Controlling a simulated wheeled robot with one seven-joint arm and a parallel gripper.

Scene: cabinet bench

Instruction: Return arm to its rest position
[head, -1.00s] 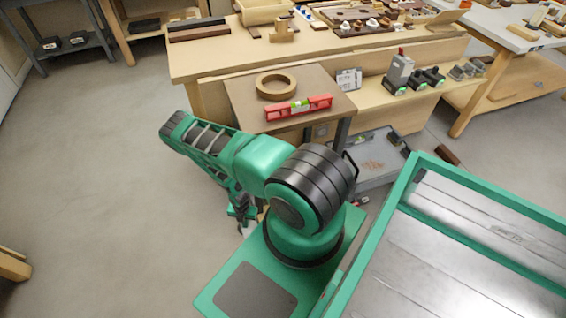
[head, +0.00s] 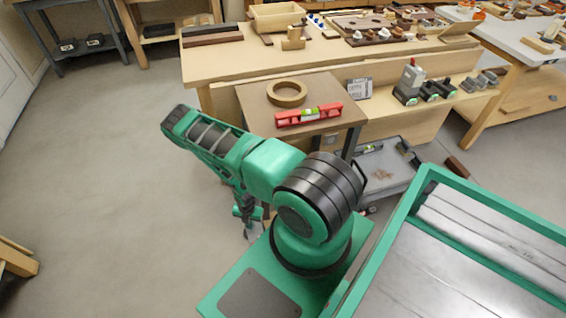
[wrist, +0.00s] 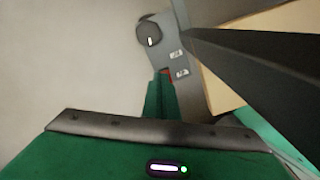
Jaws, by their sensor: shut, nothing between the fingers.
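My arm is folded above my green base in the head view, with its elbow reaching to the left. My gripper (head: 251,230) hangs low beside the base, over the grey floor, partly hidden behind the arm. It looks small and shut, with nothing seen in it.
A small brown table (head: 247,98) beyond the arm carries a tape ring (head: 287,93) and a red level (head: 309,114). A long workbench (head: 215,64) stands behind. A grey cart (head: 388,178) is under the bench side. The floor (head: 100,200) at left is clear.

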